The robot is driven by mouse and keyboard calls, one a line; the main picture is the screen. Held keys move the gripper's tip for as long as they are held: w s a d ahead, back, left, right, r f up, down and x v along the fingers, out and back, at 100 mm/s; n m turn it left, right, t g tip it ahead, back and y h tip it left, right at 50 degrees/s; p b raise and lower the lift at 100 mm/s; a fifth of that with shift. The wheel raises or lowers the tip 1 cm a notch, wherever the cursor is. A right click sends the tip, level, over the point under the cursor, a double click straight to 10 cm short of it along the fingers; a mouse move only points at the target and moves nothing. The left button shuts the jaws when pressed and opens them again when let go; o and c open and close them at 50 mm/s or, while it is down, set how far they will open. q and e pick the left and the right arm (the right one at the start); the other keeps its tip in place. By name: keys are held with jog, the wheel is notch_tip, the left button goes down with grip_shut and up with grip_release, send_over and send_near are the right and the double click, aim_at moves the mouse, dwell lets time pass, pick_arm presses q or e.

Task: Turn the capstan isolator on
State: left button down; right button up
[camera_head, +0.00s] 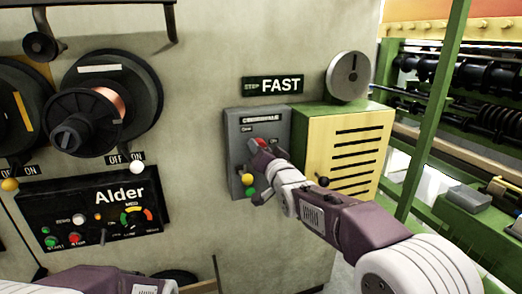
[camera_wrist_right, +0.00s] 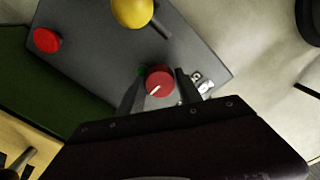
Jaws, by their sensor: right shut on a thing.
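A grey switch panel (camera_head: 232,130) is fixed to the wall beside a yellow-fronted green box. It carries small labels too blurred to read for certain. In the right wrist view a round red knob (camera_wrist_right: 160,80) with a white line sits on the panel, the line slanting down to the left. My right gripper (camera_wrist_right: 158,92) has one finger on each side of this knob and is shut on it. In the head view the right gripper (camera_head: 262,165) covers part of the panel. My left gripper is out of view; only part of my left arm shows at the bottom left.
A yellow ball (camera_wrist_right: 132,12) and a red button (camera_wrist_right: 47,40) are near the knob. A slotted yellow-fronted box (camera_head: 345,150) stands right of the panel. The Alder control panel (camera_head: 95,215) and a wire spool (camera_head: 95,110) are on the left. A green post (camera_head: 435,110) stands at right.

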jog(key=o, duration=1.4)
jog(key=shift+c, duration=0.2)
jog(key=v, duration=0.9)
